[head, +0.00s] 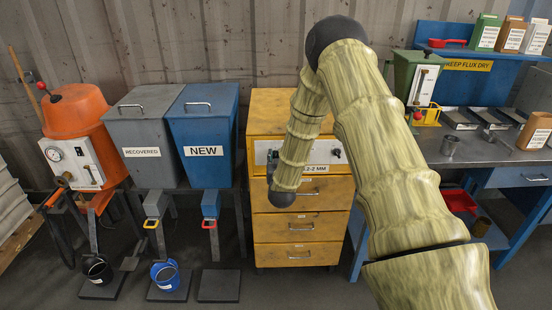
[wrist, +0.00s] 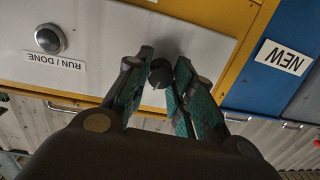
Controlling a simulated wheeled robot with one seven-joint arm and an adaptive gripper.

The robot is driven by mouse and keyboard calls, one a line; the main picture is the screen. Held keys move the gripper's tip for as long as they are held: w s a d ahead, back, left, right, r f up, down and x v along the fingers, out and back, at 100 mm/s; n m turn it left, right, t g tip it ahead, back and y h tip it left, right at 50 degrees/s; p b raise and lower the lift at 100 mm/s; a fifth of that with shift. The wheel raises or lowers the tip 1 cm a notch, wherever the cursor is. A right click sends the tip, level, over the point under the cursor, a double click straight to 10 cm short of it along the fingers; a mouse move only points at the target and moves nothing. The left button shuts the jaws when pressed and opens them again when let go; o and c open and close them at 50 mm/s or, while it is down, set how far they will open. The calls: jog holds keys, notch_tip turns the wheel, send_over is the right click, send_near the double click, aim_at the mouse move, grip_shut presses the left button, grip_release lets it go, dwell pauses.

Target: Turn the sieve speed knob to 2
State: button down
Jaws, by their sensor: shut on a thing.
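The sieve speed knob (wrist: 160,76) is a small dark round knob on the pale panel (wrist: 95,30) of the yellow cabinet (head: 270,112). The wrist view shows the panel upside down. My gripper (wrist: 160,82) has its teal-padded fingers closed on either side of the knob, with their tips near the panel. The number scale and the knob's setting cannot be read. In the head view my arm covers the middle of the panel, and the knob and most of the gripper are hidden.
A round button (wrist: 48,38) labelled RUN / DONE sits beside the knob on the panel. The blue NEW bin (head: 204,118) and grey RECOVERED bin (head: 143,115) stand left of the cabinet. A workbench (head: 475,152) with scoops and boxes stands right.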

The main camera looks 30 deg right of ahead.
jog(key=shift+n, duration=1.1)
jog(key=c, duration=1.2)
grip_release()
jog(key=v, duration=1.2)
jog(key=shift+a+r, duration=0.1)
